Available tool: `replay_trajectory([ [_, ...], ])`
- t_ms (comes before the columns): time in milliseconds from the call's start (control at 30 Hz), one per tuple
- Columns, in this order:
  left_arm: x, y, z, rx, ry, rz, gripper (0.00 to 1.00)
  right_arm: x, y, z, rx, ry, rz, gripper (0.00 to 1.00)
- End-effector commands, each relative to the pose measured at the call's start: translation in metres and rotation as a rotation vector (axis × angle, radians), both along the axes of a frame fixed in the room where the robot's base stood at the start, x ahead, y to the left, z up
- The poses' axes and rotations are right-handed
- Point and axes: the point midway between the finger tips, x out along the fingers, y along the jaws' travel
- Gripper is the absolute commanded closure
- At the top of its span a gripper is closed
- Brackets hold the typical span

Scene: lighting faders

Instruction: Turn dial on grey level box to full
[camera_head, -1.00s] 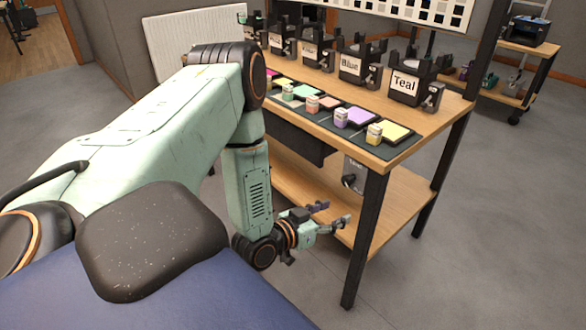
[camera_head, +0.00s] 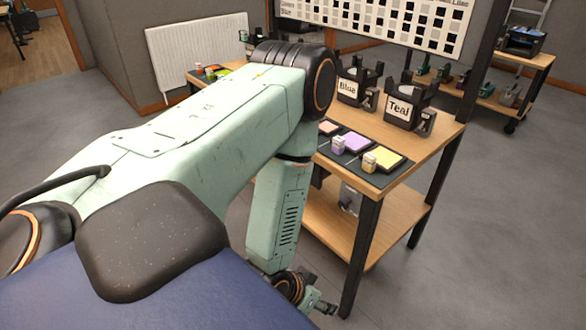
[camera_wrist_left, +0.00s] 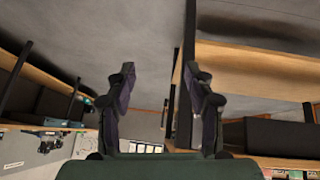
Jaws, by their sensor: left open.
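A small grey box (camera_head: 350,198) sits under the worktop, above the lower shelf, partly hidden by the table's front leg. Its dial is too small and covered to make out now. My left gripper (camera_head: 322,307) is low beside the foot of that leg, apart from the box and outside the shelf. In the left wrist view its two fingers (camera_wrist_left: 162,85) are spread with nothing between them. I cannot pick out the box or its dial in that view. My right gripper is not in view.
The lower shelf (camera_head: 325,225) has bare room. Labelled black holders, including Teal (camera_head: 404,110), and coloured pads (camera_head: 388,158) stand on top. Grey floor (camera_head: 470,230) is clear at right.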

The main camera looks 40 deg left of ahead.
Motion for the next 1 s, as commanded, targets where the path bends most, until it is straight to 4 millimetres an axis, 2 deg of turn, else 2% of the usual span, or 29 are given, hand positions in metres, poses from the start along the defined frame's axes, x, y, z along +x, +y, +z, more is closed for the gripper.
replay_trajectory([
  [33, -0.008, -0.003, 0.005, 0.003, 0.031, -0.003, 0.46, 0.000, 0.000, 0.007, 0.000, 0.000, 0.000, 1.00],
  [300, -0.052, -0.010, 0.015, 0.027, 0.194, 0.001, 0.46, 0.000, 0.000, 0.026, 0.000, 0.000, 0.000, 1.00],
  [533, -0.082, -0.012, 0.024, 0.048, 0.299, 0.006, 0.46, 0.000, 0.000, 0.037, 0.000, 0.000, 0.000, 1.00],
  [733, -0.094, -0.013, 0.027, 0.057, 0.338, 0.009, 0.46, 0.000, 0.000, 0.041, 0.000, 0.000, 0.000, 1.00],
  [1000, -0.095, -0.013, 0.027, 0.057, 0.344, 0.011, 0.46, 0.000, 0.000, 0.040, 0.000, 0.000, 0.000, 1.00],
])
